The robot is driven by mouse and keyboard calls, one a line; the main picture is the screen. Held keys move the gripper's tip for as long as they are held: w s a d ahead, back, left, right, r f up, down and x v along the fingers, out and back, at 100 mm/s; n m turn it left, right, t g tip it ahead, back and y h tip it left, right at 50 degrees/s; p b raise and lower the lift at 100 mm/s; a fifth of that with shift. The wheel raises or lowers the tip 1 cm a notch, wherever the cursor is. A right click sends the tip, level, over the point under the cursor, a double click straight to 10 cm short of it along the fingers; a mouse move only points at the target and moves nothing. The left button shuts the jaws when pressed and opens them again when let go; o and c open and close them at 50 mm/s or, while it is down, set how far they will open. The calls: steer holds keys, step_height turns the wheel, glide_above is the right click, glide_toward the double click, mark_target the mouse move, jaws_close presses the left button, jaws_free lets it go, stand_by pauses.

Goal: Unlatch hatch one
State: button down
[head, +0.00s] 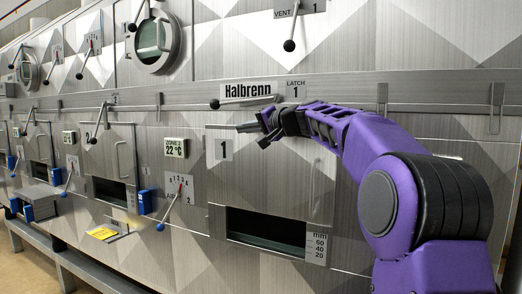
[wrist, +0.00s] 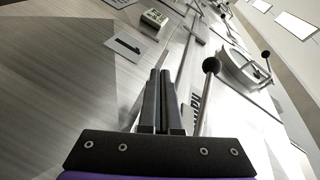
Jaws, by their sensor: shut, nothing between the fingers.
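Hatch one (head: 285,175) is a metal panel with a "1" label (head: 223,149), and it looks closed. The lever's pivot end is hidden there.
A dark window slot (head: 265,230) sits low on the hatch. A vent lever (head: 290,45) hangs above, and an air lever (head: 170,208) stands left under a 22 °C display (head: 175,148). A horizontal rail (head: 400,90) runs across the wall above my arm.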

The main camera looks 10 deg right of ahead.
steer(key=s+d+f, duration=0.3)
steer(key=s, duration=0.2)
steer(key=shift+d, duration=0.15)
